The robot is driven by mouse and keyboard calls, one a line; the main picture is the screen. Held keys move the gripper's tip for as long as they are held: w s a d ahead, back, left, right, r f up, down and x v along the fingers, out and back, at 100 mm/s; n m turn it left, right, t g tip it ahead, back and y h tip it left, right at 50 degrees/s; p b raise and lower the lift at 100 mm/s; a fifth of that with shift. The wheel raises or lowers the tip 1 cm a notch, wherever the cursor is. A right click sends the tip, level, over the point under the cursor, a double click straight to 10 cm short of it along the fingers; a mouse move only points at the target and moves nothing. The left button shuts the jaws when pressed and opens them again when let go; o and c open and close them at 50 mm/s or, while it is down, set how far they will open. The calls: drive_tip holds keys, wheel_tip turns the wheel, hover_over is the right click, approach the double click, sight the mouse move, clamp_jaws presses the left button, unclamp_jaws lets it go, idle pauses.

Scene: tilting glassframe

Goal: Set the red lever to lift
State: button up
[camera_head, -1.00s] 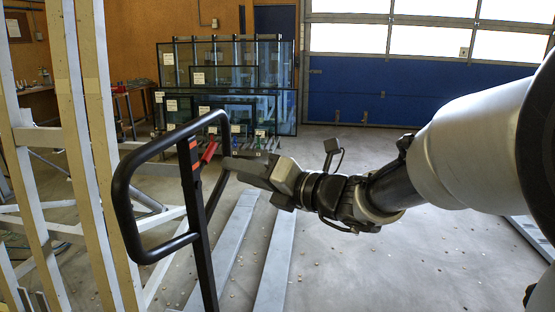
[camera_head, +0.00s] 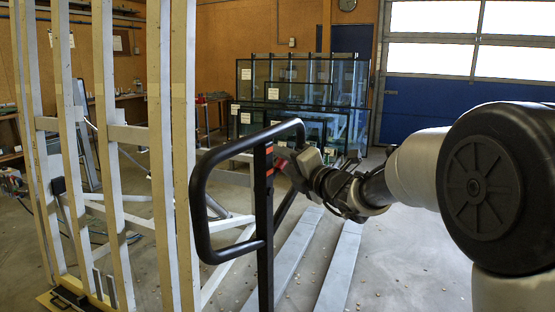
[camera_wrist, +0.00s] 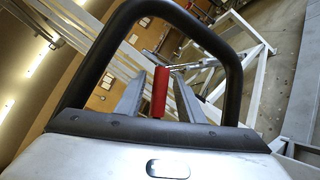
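The black loop handle (camera_head: 199,196) of a pallet truck stands upright on its post (camera_head: 264,225) in the head view. It also arches across the wrist view (camera_wrist: 232,70). The red lever (camera_wrist: 159,92) sits inside the loop, between my two fingers, with narrow gaps visible on both sides. In the head view my gripper (camera_head: 285,162) is at the post's top right and mostly hides the lever. My gripper is open around the lever (camera_wrist: 160,98); I cannot tell whether either finger touches it.
A pale upright frame (camera_head: 158,130) stands close on the left. Two long grey beams (camera_head: 340,265) lie low behind the handle. A rack of glass panes (camera_head: 305,95) stands at the back. The floor at the right is mostly clear.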

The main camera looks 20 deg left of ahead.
drive_tip(key=shift+x, duration=1.45)
drive_tip(key=shift+c, duration=0.5)
clamp_jaws()
